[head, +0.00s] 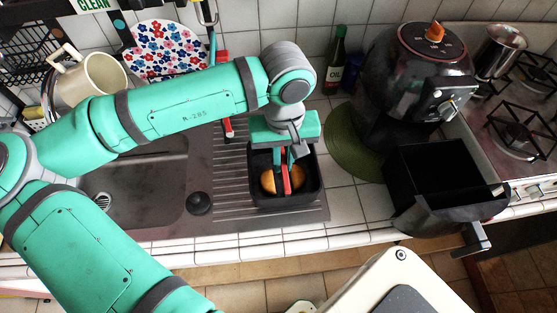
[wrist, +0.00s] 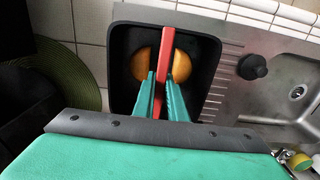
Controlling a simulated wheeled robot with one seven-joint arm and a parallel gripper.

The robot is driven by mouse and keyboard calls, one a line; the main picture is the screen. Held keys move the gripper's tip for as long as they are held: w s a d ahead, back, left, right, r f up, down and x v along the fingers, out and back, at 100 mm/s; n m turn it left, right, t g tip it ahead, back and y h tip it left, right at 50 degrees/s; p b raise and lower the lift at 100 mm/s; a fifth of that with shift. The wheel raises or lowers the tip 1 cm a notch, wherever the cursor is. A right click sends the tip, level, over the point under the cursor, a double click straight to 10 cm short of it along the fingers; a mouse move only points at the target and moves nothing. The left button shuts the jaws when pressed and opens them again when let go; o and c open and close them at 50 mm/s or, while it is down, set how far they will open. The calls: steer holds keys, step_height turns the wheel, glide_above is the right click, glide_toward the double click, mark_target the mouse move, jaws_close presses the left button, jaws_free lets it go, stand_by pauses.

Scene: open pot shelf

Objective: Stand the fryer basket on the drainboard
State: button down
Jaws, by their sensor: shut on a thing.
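The fryer basket (head: 315,178) is a square black container with a rounded golden item (head: 267,182) inside. It appears upright over the right end of the ridged metal drainboard (head: 228,190); I cannot tell whether its base touches. My gripper (head: 285,172) points down into the basket, its teal fingers shut on a red bar across the middle. In the wrist view the basket (wrist: 205,62) shows from above, with the red bar (wrist: 165,55) between the gripper's fingertips (wrist: 163,78) and golden halves on both sides. The basket's underside is hidden.
The air fryer (head: 415,75) stands at the right, its empty black drawer (head: 440,178) pulled out in front. A green round mat (head: 350,140) and an oil bottle (head: 335,65) are nearby. The sink with its black plug (head: 199,203) lies left. A flowered plate (head: 165,50) stands behind.

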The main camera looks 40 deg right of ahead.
steer(key=f, duration=0.1)
steer(key=w+f, duration=0.1)
steer(key=f, duration=0.1)
steer(key=shift+d+f, duration=0.15)
steer(key=shift+f, duration=0.05)
steer(key=shift+d+f, duration=0.1)
steer(key=shift+f, duration=0.3)
steer(key=shift+f, duration=0.15)
steer(key=c, duration=1.8)
jaws_free()
step_height(320, 180, up, 12)
steer(key=shift+r, duration=0.2)
